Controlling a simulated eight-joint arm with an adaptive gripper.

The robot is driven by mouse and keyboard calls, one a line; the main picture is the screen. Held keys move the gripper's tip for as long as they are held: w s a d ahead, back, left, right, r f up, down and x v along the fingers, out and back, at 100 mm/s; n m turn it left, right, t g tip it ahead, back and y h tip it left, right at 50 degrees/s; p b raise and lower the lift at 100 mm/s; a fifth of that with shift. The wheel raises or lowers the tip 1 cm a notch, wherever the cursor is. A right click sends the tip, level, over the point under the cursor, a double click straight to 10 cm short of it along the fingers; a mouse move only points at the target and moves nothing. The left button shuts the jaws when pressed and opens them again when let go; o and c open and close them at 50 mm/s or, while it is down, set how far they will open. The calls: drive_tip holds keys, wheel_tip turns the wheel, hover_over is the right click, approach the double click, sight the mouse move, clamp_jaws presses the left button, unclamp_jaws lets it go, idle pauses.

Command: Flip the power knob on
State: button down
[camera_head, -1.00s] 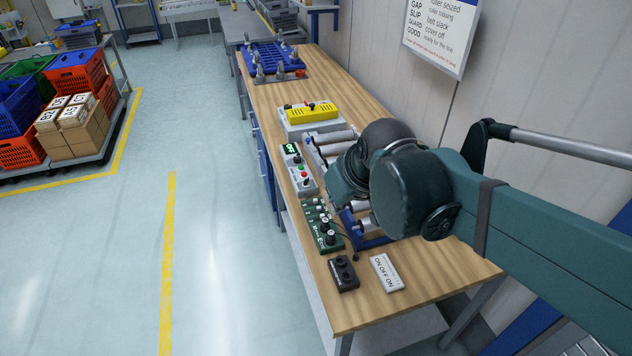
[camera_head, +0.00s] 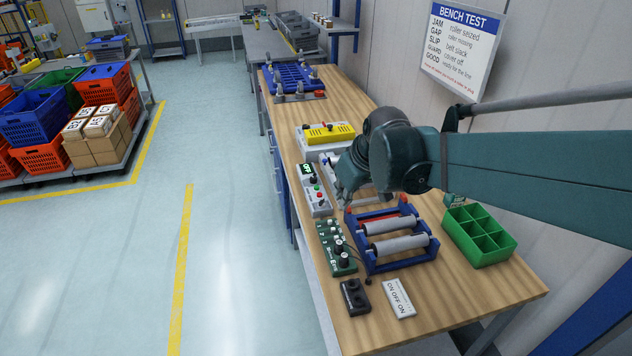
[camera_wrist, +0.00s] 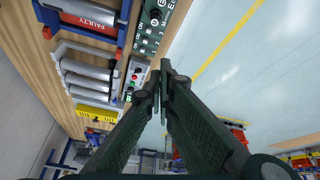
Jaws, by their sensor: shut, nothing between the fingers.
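A grey control box (camera_head: 314,190) stands on the bench near its left edge. It has a lit green display (camera_head: 306,168) that seems to read OFF, a black knob (camera_head: 312,180), and red and green buttons. I cannot tell whether this black knob is the power knob. A green board with black knobs (camera_head: 337,250) lies nearer.
A blue roller frame (camera_head: 352,243) stands right of the green board, with a green divided bin (camera_head: 480,255) beyond. A yellow-topped unit (camera_head: 312,140) lies behind the control box. A black box (camera_head: 354,296) and white ON OFF ON plate (camera_head: 398,298) lie in front.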

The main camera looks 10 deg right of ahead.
drive_tip(key=w+d+f+n+y+p, duration=0.1)
drive_tip(key=w+d+f, duration=0.1)
drive_tip(key=w, duration=0.4)
drive_tip(key=w+d+f+n+p, duration=0.1)
drive_tip(key=w+f, duration=0.2)
drive_tip(key=w, duration=0.2)
drive_tip(key=n+g+y+p, duration=0.1)
drive_tip(key=n+g+p, duration=0.1)
drive_tip(key=n, duration=0.1)
approach(322, 203)
drive_tip(key=shift+s+d+r, duration=0.45)
drive_tip(key=shift+s+d, duration=0.25)
drive_tip(key=shift+d, duration=0.05)
drive_tip(key=shift+s+d+r, duration=0.5)
drive_tip(key=shift+s+d, duration=0.15)
drive_tip(key=shift+d, duration=0.05)
drive_tip(key=shift+f, duration=0.2)
drive_tip(key=shift+x, duration=4.8)
